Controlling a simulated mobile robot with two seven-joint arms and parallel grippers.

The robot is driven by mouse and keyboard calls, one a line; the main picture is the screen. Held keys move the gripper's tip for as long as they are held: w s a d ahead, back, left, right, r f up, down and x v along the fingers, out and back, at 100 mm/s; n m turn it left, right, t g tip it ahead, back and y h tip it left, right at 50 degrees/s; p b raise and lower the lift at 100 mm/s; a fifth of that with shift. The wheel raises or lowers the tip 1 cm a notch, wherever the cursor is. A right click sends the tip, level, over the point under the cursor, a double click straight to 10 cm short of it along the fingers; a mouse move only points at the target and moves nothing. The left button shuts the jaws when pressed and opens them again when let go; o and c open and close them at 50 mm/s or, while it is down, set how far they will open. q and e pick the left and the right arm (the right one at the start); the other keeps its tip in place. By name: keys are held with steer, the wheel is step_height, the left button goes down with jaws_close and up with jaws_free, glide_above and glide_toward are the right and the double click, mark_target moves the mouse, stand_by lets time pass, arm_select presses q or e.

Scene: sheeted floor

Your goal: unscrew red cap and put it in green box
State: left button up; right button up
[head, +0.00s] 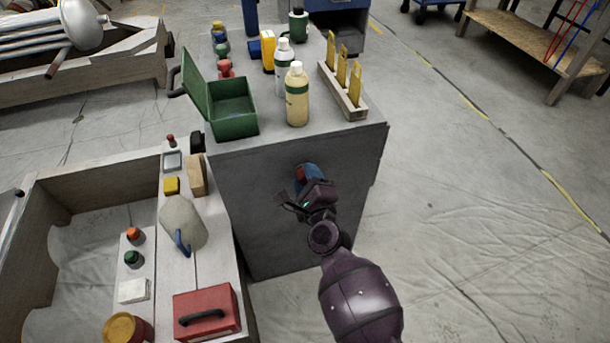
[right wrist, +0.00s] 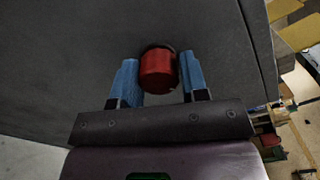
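The red cap (right wrist: 158,72) sticks out from the dark side face of the grey cabinet (head: 270,215). In the head view a bit of the red cap (head: 299,173) shows beside the blue fingers. My right gripper (head: 308,172) is at that face. In the right wrist view its blue fingers (right wrist: 160,75) stand on either side of the cap, with a narrow gap visible at the right finger; contact on the left is unclear. The green box (head: 233,122) stands on the cabinet top with its lid open to the left. My left gripper is not in view.
Two bottles (head: 297,95) and a wooden rack with yellow pieces (head: 346,92) stand right of the green box. Several small items (head: 222,47) lie behind it. A workbench with a red toolbox (head: 206,311) is at left.

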steer(key=shift+f, duration=0.2)
steer(key=c, duration=0.5)
steer(key=shift+o, duration=1.3)
steer(key=shift+c, duration=1.6)
steer(key=shift+r+n, duration=0.15)
steer(key=shift+n, duration=0.45)
steer(key=n+p, duration=0.1)
steer(key=n, duration=0.2)
steer(key=n+p, duration=0.1)
steer(key=n, duration=0.3)
steer(key=n+p, duration=0.1)
steer(key=n, duration=0.3)
steer(key=shift+r+p, duration=0.25)
steer(key=shift+p, duration=0.1)
steer(key=shift+n, duration=0.8)
steer(key=o, duration=0.4)
steer(key=shift+f+n, duration=0.2)
steer(key=shift+n, duration=0.1)
steer(key=shift+f, duration=0.1)
jaws_close()
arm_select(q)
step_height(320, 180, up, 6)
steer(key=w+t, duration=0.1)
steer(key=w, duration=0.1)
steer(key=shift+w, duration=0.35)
arm_select(e)
steer(key=shift+s, duration=0.1)
